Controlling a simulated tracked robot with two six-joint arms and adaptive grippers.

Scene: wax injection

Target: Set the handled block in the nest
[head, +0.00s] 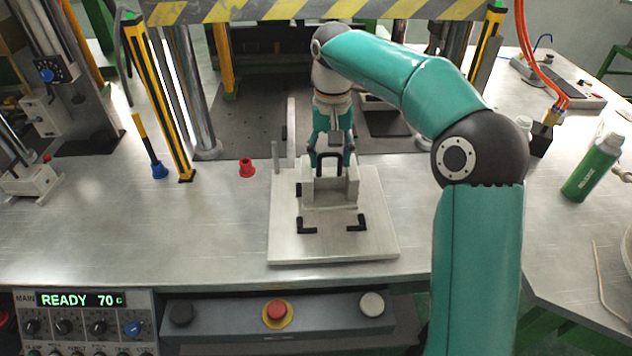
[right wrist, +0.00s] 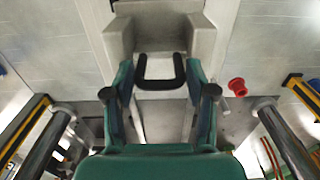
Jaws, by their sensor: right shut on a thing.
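The handled block (head: 331,192) is pale grey and stepped, with a black U-shaped handle. My right gripper (head: 331,158) is shut on it by the handle, reaching down from behind. In the right wrist view, the handle (right wrist: 160,82) stands between the two fingers, and part of the block (right wrist: 160,32) shows beyond it. The nest appears to be the area marked by black corner brackets on the pale plate (head: 333,250). The block is over the rear part of the plate, behind the two front brackets; I cannot tell whether it touches the plate. My left gripper is not in view.
Thin upright posts (head: 291,135) stand at the plate's back left. A red cup (head: 247,168) stands left of the plate. Yellow-black guards (head: 160,100) and metal columns (head: 190,95) flank the press opening. A green bottle (head: 594,168) stands far right.

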